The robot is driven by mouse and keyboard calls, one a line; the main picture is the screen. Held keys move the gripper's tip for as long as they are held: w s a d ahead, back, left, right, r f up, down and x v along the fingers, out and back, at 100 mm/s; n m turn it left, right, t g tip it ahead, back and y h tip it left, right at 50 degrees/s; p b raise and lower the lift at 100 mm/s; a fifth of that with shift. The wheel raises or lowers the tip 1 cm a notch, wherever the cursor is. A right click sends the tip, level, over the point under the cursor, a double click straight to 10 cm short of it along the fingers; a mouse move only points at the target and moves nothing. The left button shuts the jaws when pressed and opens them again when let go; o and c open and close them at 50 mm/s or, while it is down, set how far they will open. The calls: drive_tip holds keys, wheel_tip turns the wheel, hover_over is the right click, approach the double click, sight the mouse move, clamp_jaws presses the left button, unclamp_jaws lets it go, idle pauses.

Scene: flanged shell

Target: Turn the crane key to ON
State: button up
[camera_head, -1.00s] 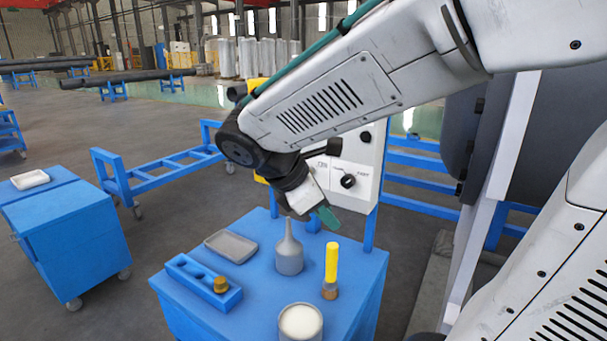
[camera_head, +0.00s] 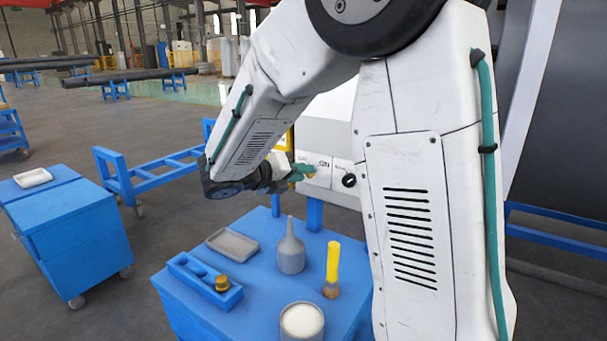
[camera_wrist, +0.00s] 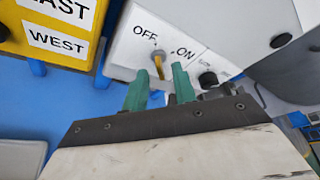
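The crane key (camera_wrist: 158,66) is a thin gold piece in a round switch on a white panel (camera_wrist: 215,25), seen in the wrist view. The OFF label is at its upper left and the ON label at its right. I cannot tell for sure which label it points to. My gripper (camera_wrist: 161,70) is open, with its two green fingers apart and the key showing between their tips. I see no finger clearly touching it. In the head view my gripper (camera_head: 301,172) is at the panel front, and my arm hides much of the panel.
A black knob (camera_wrist: 208,79) sits just right of the fingers. A yellow box (camera_wrist: 48,30) with EAST and WEST labels is at the left. Below stands a blue cart (camera_head: 265,262) holding a grey funnel bottle (camera_head: 291,250), a yellow-handled brush (camera_head: 332,268) and a tray (camera_head: 232,245).

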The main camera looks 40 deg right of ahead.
drive_tip(key=shift+d+f, duration=0.2)
drive_tip(key=shift+d, duration=0.5)
clamp_jaws()
